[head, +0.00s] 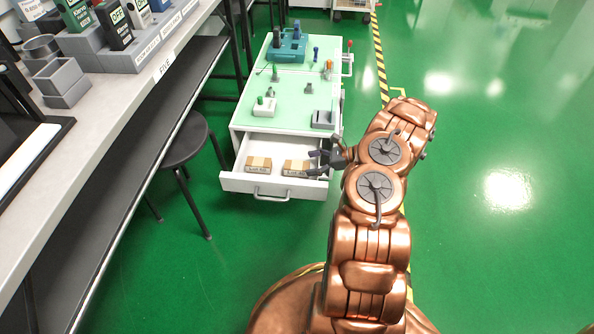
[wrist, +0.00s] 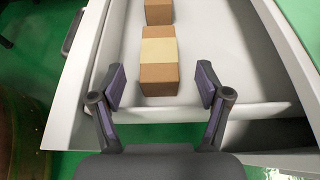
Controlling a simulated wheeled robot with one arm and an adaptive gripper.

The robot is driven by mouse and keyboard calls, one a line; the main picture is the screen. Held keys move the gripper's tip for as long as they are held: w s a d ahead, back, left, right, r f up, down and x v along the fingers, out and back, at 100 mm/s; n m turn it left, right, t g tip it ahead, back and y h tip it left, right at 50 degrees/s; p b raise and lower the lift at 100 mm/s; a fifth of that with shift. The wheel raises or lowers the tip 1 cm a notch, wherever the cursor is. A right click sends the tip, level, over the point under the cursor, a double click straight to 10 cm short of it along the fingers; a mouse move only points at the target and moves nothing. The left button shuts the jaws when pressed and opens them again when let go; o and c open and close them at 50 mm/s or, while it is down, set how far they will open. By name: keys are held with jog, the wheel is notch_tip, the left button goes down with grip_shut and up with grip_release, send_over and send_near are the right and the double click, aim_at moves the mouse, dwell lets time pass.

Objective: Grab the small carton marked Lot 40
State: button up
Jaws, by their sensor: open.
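Two small brown cartons with pale tape bands lie in the open white drawer: a left carton (head: 258,164) and a right carton (head: 295,167). My gripper (head: 319,162) is open at the drawer's right side, close to the right carton. In the wrist view, my gripper (wrist: 160,86) has its fingers spread to either side of the near end of the right carton (wrist: 158,77). The left carton (wrist: 158,12) is beyond it, partly cut off.
The drawer (head: 236,182) is pulled out of a white cabinet with a green top (head: 290,95) bearing several small items and a teal holder (head: 287,48). A black stool (head: 187,140) and a long bench (head: 120,85) stand left. Green floor is clear to the right.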

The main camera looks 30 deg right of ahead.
aim_at(300, 165)
jog(key=b+x, duration=0.1)
jog(key=x, duration=0.3)
jog(key=c, duration=1.4)
jog(key=shift+c, duration=0.2)
